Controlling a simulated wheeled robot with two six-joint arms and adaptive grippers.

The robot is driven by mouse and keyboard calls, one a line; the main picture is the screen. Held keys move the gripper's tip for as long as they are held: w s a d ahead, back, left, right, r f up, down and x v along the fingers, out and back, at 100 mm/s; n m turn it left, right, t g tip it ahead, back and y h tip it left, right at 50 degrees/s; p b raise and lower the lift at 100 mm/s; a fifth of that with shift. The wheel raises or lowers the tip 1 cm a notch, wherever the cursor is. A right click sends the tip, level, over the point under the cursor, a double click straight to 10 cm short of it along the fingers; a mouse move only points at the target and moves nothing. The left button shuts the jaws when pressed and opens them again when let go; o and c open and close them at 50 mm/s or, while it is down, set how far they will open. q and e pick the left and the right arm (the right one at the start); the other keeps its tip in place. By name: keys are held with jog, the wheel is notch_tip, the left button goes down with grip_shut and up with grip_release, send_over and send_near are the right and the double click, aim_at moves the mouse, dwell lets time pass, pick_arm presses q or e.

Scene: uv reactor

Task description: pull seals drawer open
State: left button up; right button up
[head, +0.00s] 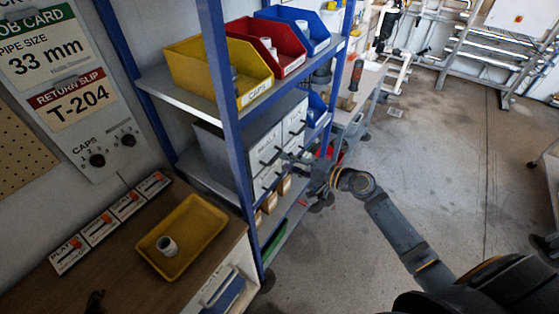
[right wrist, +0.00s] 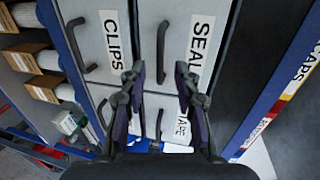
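In the right wrist view the grey drawer with the SEALS label (right wrist: 203,42) has a dark bar handle (right wrist: 163,45) and looks shut. My right gripper (right wrist: 160,76) is open. Its two dark fingers appear on either side of the lower end of that handle in the picture; I cannot tell whether they touch it. In the head view the grey drawer cabinet (head: 222,146) stands on the middle shelf of a blue rack, and my right gripper (head: 300,160) is in front of its handles. My left gripper is not in view.
The CLIPS drawer (right wrist: 98,40) is beside it, with two more drawers below. Blue rack posts (head: 232,130) flank the cabinet. Yellow (head: 200,75), red (head: 290,62) and blue bins are on the shelf above. A workbench with a yellow tray (head: 205,222) is at left. Floor at right is open.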

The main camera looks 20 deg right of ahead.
jog(key=x, duration=0.4)
jog(key=shift+s, duration=0.1)
grip_shut()
dwell(0.3)
